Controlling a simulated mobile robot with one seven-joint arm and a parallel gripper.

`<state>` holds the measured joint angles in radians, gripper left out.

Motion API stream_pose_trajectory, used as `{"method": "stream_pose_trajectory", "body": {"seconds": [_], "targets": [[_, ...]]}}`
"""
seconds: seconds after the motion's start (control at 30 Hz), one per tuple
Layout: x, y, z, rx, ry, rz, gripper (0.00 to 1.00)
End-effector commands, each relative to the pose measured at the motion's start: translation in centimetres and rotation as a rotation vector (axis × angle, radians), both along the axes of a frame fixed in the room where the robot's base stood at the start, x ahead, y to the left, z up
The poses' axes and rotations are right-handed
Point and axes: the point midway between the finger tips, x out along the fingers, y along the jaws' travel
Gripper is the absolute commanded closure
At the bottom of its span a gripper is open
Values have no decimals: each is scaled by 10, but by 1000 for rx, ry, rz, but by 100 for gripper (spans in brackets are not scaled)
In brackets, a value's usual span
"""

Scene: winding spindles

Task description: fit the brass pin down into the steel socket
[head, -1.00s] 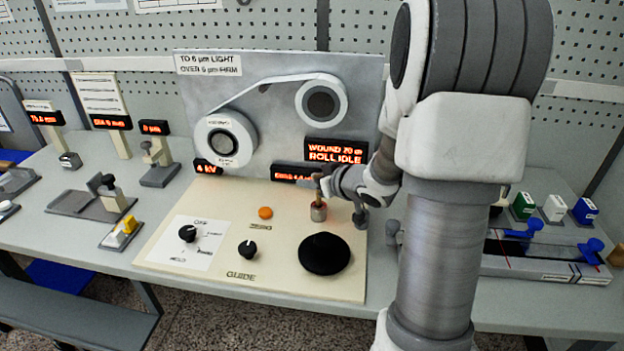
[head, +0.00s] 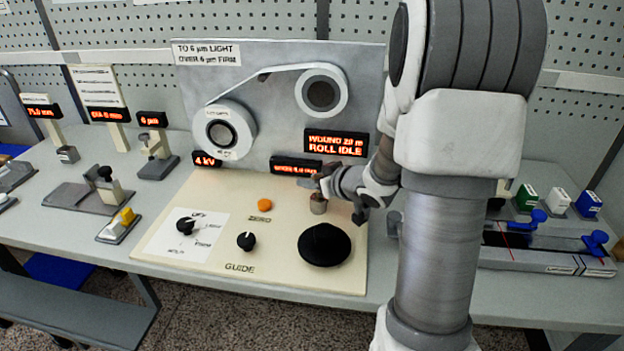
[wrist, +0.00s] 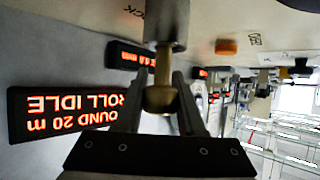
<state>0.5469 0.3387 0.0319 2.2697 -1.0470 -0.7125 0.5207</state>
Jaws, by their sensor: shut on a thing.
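The brass pin (wrist: 160,97) shows between the fingers of my gripper (wrist: 160,90) in the wrist view, its rounded head near me and its narrower shank running to the steel socket (wrist: 166,22). The shank meets the socket's mouth there; how deep it sits inside is hidden. In the head view the steel socket (head: 318,204) stands upright on the cream panel, with my gripper (head: 317,184) just above it. My gripper is shut on the pin, which is mostly hidden by the fingers in the head view.
The cream panel (head: 190,275) carries a black round knob (head: 325,245), an orange button (head: 264,205) and small dials. A lit display (head: 335,143) reads ROLL IDLE behind my gripper. The upright grey plate (head: 270,110) with two rollers closes off the back.

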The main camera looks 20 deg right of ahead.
Motion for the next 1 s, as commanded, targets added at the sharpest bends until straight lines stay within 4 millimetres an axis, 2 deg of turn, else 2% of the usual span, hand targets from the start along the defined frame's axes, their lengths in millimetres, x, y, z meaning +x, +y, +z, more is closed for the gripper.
{"method": "stream_pose_trajectory", "body": {"seconds": [0.63, 0.67, 0.7, 0.83, 1.0], "targets": [[0, 0, -17, 0, 0, 0, 100], [0, 0, -16, 0, -1, 0, 58], [0, 0, -16, 0, -1, 0, 51], [0, 0, -16, 0, -1, 0, 28], [0, 0, -16, 0, 0, 0, 27]]}}
